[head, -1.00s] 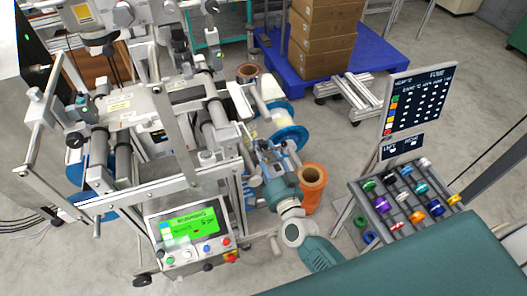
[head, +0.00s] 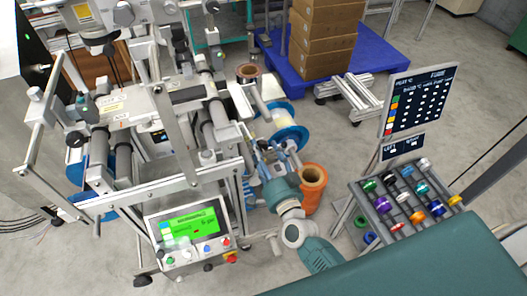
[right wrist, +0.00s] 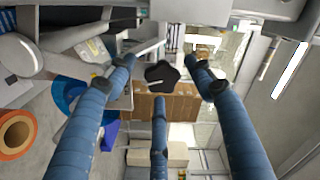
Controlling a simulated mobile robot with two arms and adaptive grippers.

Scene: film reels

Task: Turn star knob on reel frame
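A black star knob (right wrist: 162,76) shows in the middle of the right wrist view. My right gripper (right wrist: 160,82) has its three blue fingers spread around the knob, with visible gaps at the sides; the fingers look open, and I cannot tell whether any tip touches. In the head view my right gripper (head: 264,158) reaches in beside the reel frame (head: 190,180), near a reel with blue flanges (head: 290,138). I cannot make out the knob in the head view. My left gripper is not in view.
An orange roll (head: 313,178) stands close beside my right wrist. A control panel with a green screen (head: 192,225) is at the front of the frame. A rack of coloured spools (head: 408,195) stands at right. Boxes (head: 322,40) sit on a blue pallet (head: 285,65) behind.

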